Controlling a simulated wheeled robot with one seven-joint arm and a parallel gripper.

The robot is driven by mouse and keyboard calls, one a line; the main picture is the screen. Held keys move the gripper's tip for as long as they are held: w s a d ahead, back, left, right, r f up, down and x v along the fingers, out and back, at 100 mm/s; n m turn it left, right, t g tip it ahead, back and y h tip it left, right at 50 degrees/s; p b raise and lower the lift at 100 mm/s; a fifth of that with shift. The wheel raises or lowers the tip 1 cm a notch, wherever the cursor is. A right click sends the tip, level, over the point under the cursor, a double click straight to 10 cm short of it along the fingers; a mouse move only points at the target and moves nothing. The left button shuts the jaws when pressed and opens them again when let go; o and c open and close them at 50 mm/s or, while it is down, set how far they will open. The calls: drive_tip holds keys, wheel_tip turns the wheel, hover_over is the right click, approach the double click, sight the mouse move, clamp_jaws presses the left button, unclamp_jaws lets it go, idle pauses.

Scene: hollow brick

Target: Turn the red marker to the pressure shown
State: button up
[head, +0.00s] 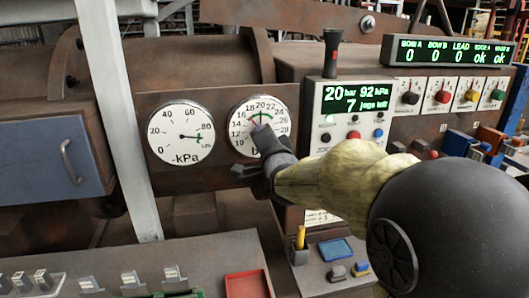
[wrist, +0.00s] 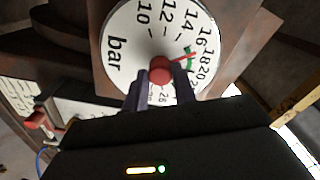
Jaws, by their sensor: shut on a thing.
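The round white bar gauge (head: 243,113) is on a brown panel, right of the kPa gauge (head: 181,134). My gripper (head: 263,132) reaches its dial from the lower right and covers part of it. In the wrist view, two dark fingers close on the red knob (wrist: 160,69) at the dial's middle. A thin red hand (wrist: 188,56) runs from there toward the 16 to 18 marks; its exact reading is hard to tell. A green mark lies beside it. The display (head: 357,97) reads 20 bar, 92 kPa, and 7 jogs left.
Coloured knobs (head: 443,97) line the right panel. A dark handle (head: 246,171) juts out below the bar gauge. A red tray (head: 247,285) and a blue pad (head: 335,250) lie on the lower desk.

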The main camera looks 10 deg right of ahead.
drive_tip(key=shift+m+b, duration=3.7)
drive_tip(key=shift+b, duration=0.35)
drive_tip(key=o, duration=1)
